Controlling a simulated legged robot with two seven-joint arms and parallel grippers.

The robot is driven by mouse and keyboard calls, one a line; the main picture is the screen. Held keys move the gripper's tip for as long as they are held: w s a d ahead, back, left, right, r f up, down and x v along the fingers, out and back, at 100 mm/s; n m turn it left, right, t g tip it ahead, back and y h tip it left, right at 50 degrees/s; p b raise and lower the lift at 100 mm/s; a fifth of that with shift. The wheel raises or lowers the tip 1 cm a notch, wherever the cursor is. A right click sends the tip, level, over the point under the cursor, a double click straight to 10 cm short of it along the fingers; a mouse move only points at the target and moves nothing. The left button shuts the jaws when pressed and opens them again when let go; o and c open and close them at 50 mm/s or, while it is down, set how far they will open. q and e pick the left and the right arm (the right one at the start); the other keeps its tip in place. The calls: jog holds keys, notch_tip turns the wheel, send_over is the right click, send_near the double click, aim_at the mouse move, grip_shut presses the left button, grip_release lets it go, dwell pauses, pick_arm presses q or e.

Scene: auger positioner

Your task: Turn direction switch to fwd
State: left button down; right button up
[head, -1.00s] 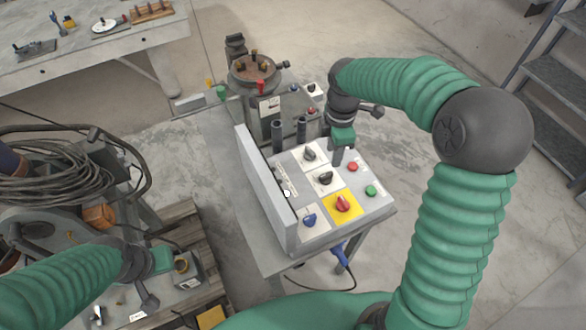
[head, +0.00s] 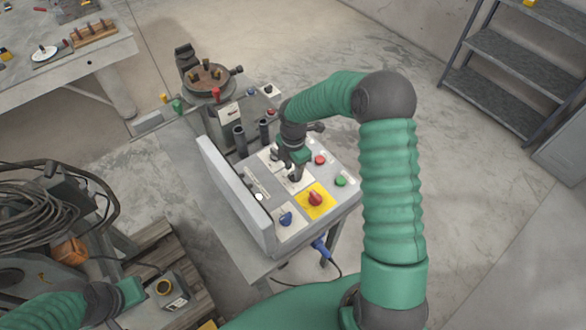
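The control panel (head: 262,234) sits on a grey stand in the middle of the head view. It carries two black knobs, a red knob on a yellow plate (head: 315,199) and a blue knob (head: 285,219). The labels are too small to read, so I cannot tell which knob is the direction switch. My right gripper (head: 295,171) points down over the black knobs. It partly covers the upper black knob (head: 275,155) and is at the lower black knob (head: 295,176); contact and finger opening are unclear. My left gripper (head: 131,293) is at lower left, its fingers hard to make out.
A red button (head: 320,160) and a green button (head: 340,181) lie right of the knobs. The positioner (head: 208,80) stands behind the panel. A coiled-cable machine (head: 40,215) is at left, and shelves (head: 510,60) stand at upper right. The floor between is clear.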

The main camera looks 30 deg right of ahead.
jog(key=shift+f, duration=0.45)
jog(key=shift+d+f, duration=0.25)
jog(key=shift+d, duration=0.25)
jog(key=c, duration=0.4)
jog(key=shift+a+r, duration=0.1)
jog(key=shift+a, duration=0.15)
grip_shut()
pick_arm(q)
jog(key=shift+d+r, duration=0.1)
jog(key=shift+d, duration=0.25)
